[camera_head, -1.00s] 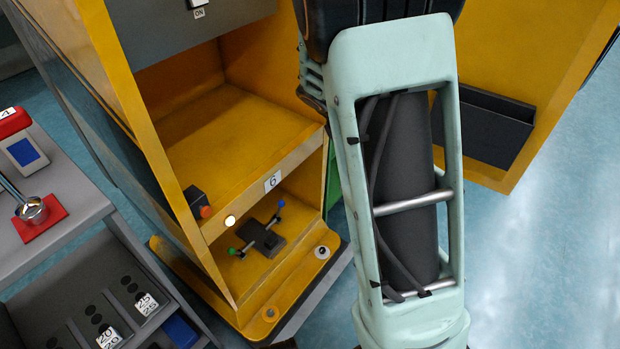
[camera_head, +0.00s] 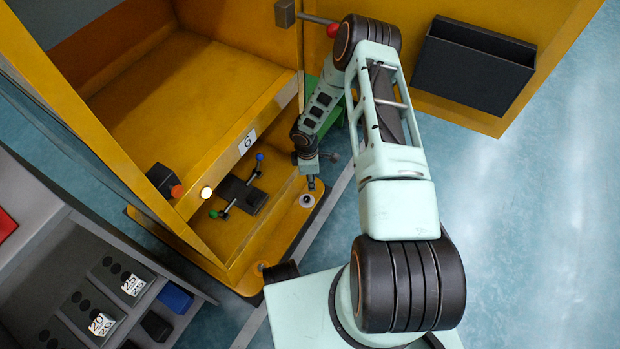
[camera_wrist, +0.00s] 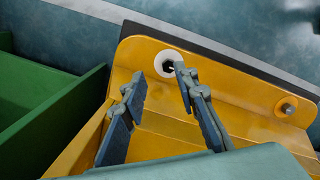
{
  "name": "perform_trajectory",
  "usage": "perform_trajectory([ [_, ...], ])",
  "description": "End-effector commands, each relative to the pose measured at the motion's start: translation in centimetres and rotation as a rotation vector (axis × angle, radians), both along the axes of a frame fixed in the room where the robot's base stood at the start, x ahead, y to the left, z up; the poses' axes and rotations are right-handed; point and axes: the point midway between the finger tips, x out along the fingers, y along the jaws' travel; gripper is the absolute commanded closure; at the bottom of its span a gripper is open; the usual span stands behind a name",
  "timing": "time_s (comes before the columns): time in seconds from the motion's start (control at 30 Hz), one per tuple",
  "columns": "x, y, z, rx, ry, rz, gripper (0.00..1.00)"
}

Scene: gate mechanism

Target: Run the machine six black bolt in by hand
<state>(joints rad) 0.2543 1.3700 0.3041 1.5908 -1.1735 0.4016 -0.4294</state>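The yellow machine marked 6 (camera_head: 247,141) stands left of my arm. At the right end of its base flange is a white ring (camera_head: 307,200) with a dark centre. The white ring (camera_wrist: 161,64) in the wrist view is partly covered by my right finger. I cannot tell whether its dark middle is the black bolt or an empty hole. My gripper (camera_head: 311,186) points down just above this ring. In the wrist view my gripper (camera_wrist: 160,78) has its fingers apart, with nothing seen between them. The right fingertip overlaps the ring's edge; contact is unclear.
A metal bolt head (camera_wrist: 287,107) sits farther along the flange. Inside the machine's lower opening is a dark block (camera_head: 243,195) with green and blue knobs. A green bin (camera_wrist: 50,115) lies left in the wrist view. A grey shelf cart (camera_head: 60,270) stands at left.

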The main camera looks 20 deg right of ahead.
Motion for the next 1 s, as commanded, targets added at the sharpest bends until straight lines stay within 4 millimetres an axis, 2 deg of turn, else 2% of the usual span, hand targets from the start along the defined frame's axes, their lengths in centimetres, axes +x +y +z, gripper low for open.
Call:
perform_trajectory([
  [0.1,-0.8,1.5,-1.9,0.052,0.008,-0.043,0.72],
  [0.2,-1.0,2.1,-2.6,0.072,0.010,-0.060,0.72],
  [0.37,-1.0,2.3,-3.6,0.077,0.009,-0.066,0.72],
  [0.63,-1.1,2.3,-6.8,0.076,0.010,-0.065,0.72],
  [1.0,-1.1,2.2,-7.2,0.075,0.009,-0.064,0.72],
])
